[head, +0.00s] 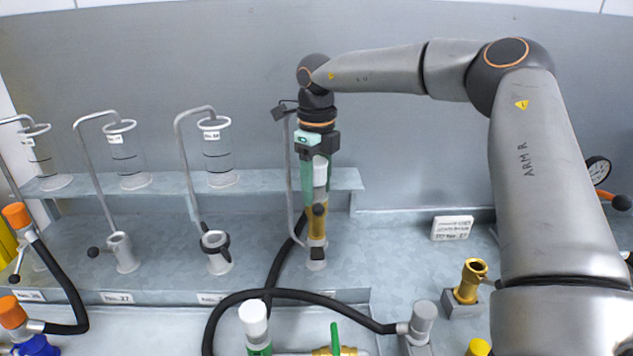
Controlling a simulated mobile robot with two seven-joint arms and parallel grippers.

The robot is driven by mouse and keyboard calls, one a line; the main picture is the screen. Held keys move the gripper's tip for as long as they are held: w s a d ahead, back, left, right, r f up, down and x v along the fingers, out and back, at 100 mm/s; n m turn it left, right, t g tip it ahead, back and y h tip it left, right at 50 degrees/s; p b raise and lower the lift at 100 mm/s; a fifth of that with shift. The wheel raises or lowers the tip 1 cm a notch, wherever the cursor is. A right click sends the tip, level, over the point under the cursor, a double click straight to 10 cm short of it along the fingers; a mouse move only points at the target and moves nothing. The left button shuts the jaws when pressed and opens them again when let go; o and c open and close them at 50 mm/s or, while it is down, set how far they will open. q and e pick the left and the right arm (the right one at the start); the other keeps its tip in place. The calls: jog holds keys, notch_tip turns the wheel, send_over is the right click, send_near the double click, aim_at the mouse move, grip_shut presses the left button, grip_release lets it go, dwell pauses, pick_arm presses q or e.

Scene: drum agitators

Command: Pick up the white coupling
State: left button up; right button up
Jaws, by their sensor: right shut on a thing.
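My right gripper (317,188) points straight down at the rack's right end, with green fingers. It is shut on the white coupling (320,172), whose pale upper part shows between the fingers. A brass-coloured part (317,222) with a dark knob sits directly below it, above a grey socket on the ledge. I cannot tell whether the coupling touches the part below. Another white-capped fitting (253,318), with a green band, stands at the front. My left gripper is not in view.
Clear cylinders (218,155) and bent grey pipes stand along the grey rack to the left. A black hose (285,293) loops across the front to a grey-capped fitting (424,318). A brass socket (469,282) and a white label block (452,228) stand at right.

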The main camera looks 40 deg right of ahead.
jog(key=shift+r, duration=0.15)
grip_shut()
jog(key=shift+r, duration=0.55)
jog(key=s+a+r+b, duration=0.3)
jog(key=s+a+r, duration=0.6)
jog(key=s+r, duration=0.1)
jog(key=shift+s+r, duration=0.3)
jog(key=shift+r, duration=0.6)
